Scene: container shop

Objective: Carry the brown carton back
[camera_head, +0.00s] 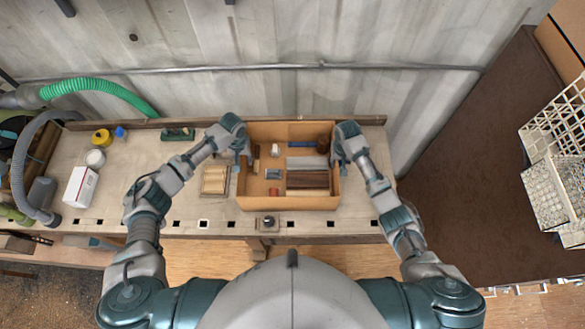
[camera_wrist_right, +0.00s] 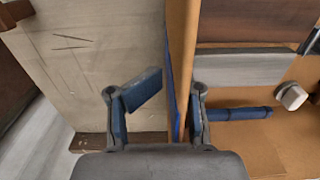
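The brown carton (camera_head: 290,203) stands open-topped on the workbench, with boards, a dark cylinder and several small items inside. My left gripper (camera_head: 243,150) is at the carton's left wall in the head view; its fingers are too small to tell open from shut. My right gripper (camera_head: 338,154) is at the right wall. In the right wrist view, the right gripper (camera_wrist_right: 168,105) straddles the carton wall (camera_wrist_right: 185,55), one finger outside and one inside. It is open, with a visible gap between the outer finger and the wall.
A brown table (camera_head: 470,190) with white crates (camera_head: 552,190) stands at the right.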

